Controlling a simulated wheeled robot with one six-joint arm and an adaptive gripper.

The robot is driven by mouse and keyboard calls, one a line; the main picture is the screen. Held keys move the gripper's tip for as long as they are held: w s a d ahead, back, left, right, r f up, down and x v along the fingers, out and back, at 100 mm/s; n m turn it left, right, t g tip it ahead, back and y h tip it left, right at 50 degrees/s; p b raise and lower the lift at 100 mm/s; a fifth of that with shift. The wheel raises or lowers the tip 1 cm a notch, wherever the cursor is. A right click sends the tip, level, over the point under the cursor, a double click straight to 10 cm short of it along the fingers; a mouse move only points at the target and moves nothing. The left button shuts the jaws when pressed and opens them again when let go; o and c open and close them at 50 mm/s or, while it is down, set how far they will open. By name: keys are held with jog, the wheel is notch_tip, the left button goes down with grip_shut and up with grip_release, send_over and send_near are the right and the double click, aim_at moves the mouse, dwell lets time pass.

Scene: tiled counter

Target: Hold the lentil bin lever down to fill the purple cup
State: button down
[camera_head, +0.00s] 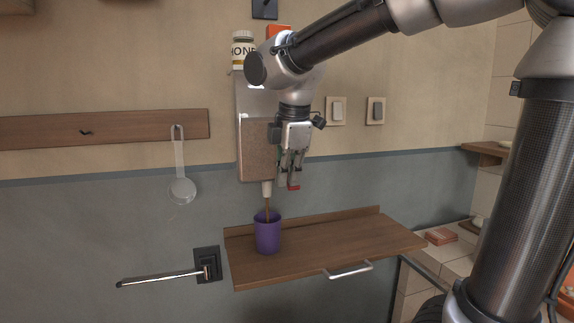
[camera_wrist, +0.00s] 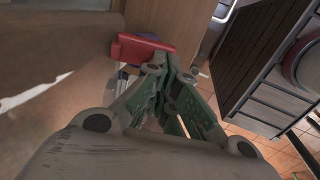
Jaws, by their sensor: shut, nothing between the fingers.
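The lentil bin (camera_head: 256,150) is a wall-mounted dispenser with a brown-filled front and a pale spout (camera_head: 267,188) at its bottom. A thin brown stream runs from the spout into the purple cup (camera_head: 267,236), which stands upright on the wooden shelf under it. The red lever (camera_head: 294,188) shows just under my fingertips, and in the wrist view the red lever (camera_wrist: 142,47) is beside them. My gripper (camera_head: 291,172) is shut and empty, pointing down at the bin's right side. Its fingertips (camera_wrist: 160,66) appear to touch the lever. The fill level inside the cup is hidden.
The wooden shelf (camera_head: 335,250) has free room right of the cup. A honey jar (camera_head: 242,50) stands on top of the bin. A ladle (camera_head: 181,190) hangs from the rail at left. A metal bar (camera_head: 165,279) sticks out from the wall at lower left.

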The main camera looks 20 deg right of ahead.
jog(key=shift+r, duration=0.1)
dwell(0.7)
jog(key=shift+r, duration=0.7)
jog(key=w+v, duration=0.2)
jog(key=v, duration=1.1)
jog(key=shift+r, duration=0.75)
jog(key=shift+w, duration=0.1)
